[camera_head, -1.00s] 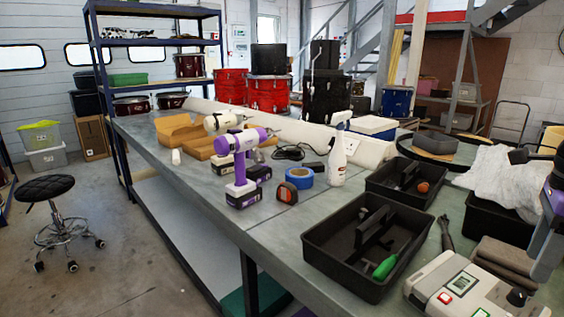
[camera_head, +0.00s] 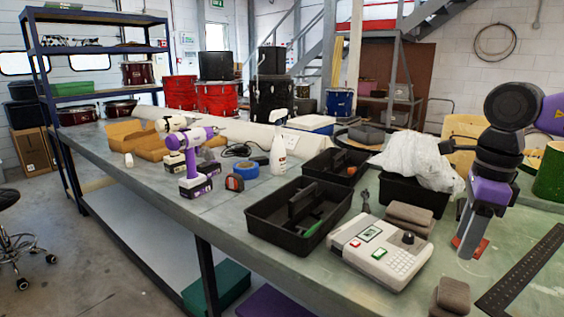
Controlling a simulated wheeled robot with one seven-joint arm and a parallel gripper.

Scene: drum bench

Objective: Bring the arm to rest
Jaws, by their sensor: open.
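My arm (camera_head: 505,135) stands at the right of the head view, its dark and purple links hanging down over the bench. My gripper (camera_head: 470,250) points downward at its lower end, above the right part of the bench (camera_head: 330,285). Its jaws are open, and I see nothing between them. A reddish part shows by the fingertips.
Purple drills (camera_head: 187,160) stand farther left.

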